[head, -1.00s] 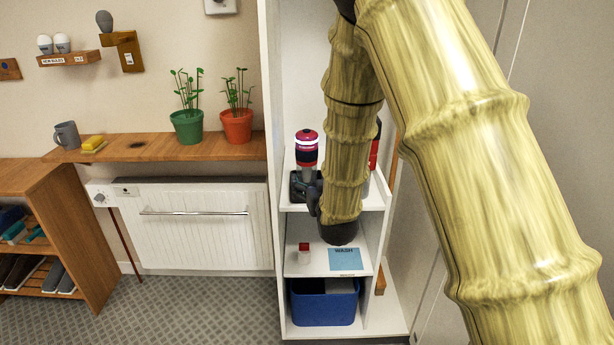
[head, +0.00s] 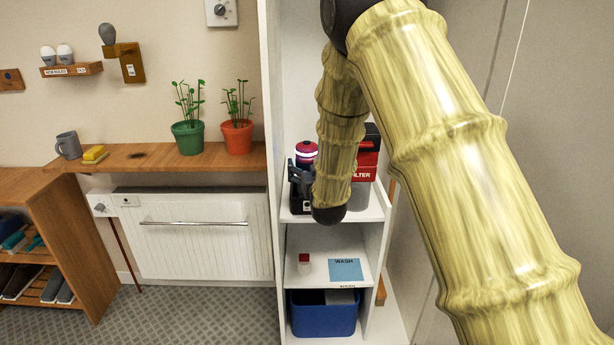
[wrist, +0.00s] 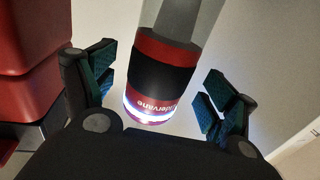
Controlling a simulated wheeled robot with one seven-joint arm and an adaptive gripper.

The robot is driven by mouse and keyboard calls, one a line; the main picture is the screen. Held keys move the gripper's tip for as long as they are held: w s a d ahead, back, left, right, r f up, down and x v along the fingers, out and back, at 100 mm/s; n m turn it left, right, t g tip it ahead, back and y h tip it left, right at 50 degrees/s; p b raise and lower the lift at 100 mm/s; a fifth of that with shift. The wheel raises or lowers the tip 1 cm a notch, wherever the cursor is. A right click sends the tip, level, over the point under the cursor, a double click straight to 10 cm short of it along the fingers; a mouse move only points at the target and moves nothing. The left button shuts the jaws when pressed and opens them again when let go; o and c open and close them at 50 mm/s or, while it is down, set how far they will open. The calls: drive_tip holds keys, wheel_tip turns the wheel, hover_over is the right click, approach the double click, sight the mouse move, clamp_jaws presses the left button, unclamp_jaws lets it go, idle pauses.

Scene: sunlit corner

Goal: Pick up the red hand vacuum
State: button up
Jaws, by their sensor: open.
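The red hand vacuum (head: 306,150) stands upright on the upper white shelf, with a glowing ring near its top; my forearm and gripper hide part of it. In the wrist view the vacuum (wrist: 161,68) shows a red body, a black band, a lit ring and a grey part. My gripper (head: 299,177) is beside it at the shelf. In the wrist view my gripper (wrist: 160,88) is open, with one finger on each side of the vacuum and visible gaps. I cannot tell how deep the vacuum sits between the fingers.
A red and black filter box (head: 367,160) stands close on the right of the vacuum. A dark base (head: 298,202) is below the vacuum. The shelf unit's tall left side (head: 270,120) is close by. The lower shelf holds a blue card (head: 345,270) and a small red-topped item (head: 304,263).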

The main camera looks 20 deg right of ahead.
drive_tip(key=shift+w+d, duration=0.2)
drive_tip(key=shift+w, duration=1.2)
drive_tip(key=c, duration=1.1)
drive_tip(key=shift+r, duration=0.15)
